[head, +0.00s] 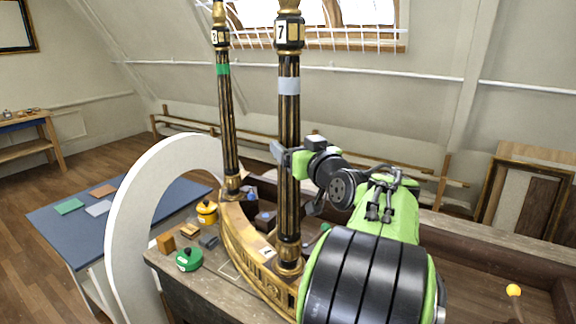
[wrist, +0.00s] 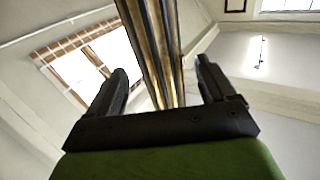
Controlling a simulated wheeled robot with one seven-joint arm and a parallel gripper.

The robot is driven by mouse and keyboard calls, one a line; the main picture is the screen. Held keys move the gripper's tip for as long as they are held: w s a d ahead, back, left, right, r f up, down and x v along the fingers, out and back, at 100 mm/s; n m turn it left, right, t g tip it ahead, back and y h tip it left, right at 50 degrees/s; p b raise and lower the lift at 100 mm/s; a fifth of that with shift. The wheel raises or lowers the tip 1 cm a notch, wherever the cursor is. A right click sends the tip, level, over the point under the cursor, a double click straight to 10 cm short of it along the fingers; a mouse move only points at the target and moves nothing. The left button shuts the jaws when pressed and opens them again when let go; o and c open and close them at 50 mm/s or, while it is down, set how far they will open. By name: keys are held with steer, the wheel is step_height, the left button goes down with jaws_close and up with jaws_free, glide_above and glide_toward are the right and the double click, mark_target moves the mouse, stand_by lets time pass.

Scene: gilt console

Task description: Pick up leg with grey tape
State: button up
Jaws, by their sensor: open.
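The leg with grey tape (head: 289,130) stands upright in the head view, dark with gilt stripes, with a tag "7" near its top and a grey tape band (head: 289,86). Its foot rests on the curved gilt base (head: 250,249). My gripper (head: 281,156) is at the leg below the tape. In the wrist view, the leg (wrist: 156,45) passes between the two open fingers of my gripper (wrist: 160,88), with gaps on both sides. Finger contact in the head view is partly hidden. A second leg with green tape (head: 228,125) stands upright to the left.
A white arch (head: 127,215) stands left of the workbench (head: 215,285). A green weight (head: 189,260), a yellow pot (head: 207,212) and small blocks lie near the base. A blue table (head: 60,232) with coloured patches is farther left.

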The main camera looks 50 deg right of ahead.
mark_target(285, 95)
steer(key=p+x, duration=0.1)
steer(key=x, duration=0.4)
steer(key=shift+w+d+p, duration=0.25)
steer(key=shift+w+p, duration=0.1)
steer(key=shift+p, duration=0.05)
steer(key=shift+s+a, duration=0.15)
steer(key=shift+c, duration=1.3)
steer(key=c, duration=0.7)
steer(key=shift+c, duration=1)
step_height(285, 95, up, 10)
steer(key=shift+r+p, duration=0.1)
steer(key=shift+p, duration=0.8)
